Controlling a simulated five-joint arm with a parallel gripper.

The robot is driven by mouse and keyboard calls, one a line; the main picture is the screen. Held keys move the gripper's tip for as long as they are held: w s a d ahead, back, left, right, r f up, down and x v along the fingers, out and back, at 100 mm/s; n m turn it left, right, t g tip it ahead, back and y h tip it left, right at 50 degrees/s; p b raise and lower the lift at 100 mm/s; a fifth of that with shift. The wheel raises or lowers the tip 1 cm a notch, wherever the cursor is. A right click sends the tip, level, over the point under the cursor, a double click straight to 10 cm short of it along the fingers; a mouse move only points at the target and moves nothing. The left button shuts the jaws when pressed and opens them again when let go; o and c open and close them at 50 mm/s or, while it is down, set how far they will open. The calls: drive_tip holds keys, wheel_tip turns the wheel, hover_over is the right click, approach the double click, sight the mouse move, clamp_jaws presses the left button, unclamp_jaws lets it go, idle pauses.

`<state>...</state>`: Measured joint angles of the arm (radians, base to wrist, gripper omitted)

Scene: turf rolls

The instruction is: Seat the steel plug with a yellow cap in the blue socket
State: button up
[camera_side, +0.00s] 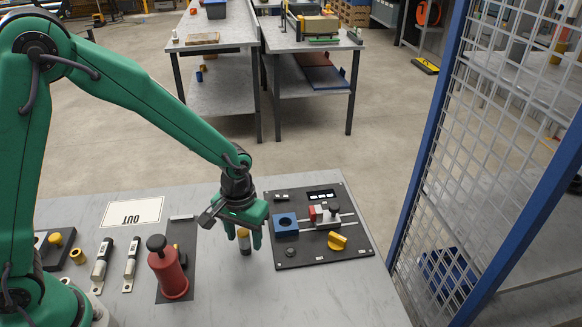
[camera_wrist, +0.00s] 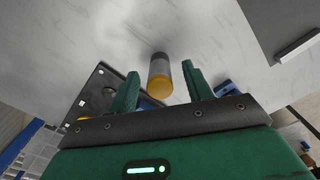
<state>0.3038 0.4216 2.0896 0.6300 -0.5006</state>
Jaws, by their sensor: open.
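The steel plug (camera_side: 245,246) stands on the grey table, left of the black panel. Its yellow cap is partly hidden in the side view. In the wrist view the plug (camera_wrist: 159,67) shows with the yellow cap towards me. My gripper (camera_side: 243,241) is over it, with one finger on each side. In the wrist view my gripper (camera_wrist: 160,70) is open, with gaps between the plug and both fingers. The blue socket (camera_side: 286,223) is a square block with a dark round hole, on the panel's left part, just right of my gripper.
The black panel (camera_side: 320,253) also bears a yellow knob (camera_side: 337,241) and a red-and-grey block on a rail. A red cylinder (camera_side: 169,275) stands on a dark plate at left. An "OUT" card (camera_side: 133,212) lies behind it. A mesh fence (camera_side: 480,130) rises at right.

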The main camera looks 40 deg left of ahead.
sight(244, 235)
drive_tip(key=shift+c, duration=0.2)
clamp_jaws()
drive_tip(key=shift+r, duration=0.1)
drive_tip(key=shift+r, duration=0.75)
drive_tip(key=r, duration=0.3)
drive_tip(key=shift+s+d, duration=0.35)
drive_tip(key=s+d+r, duration=0.6)
drive_tip(key=s+d, duration=0.1)
drive_tip(key=s, duration=0.1)
drive_tip(key=shift+r, duration=0.15)
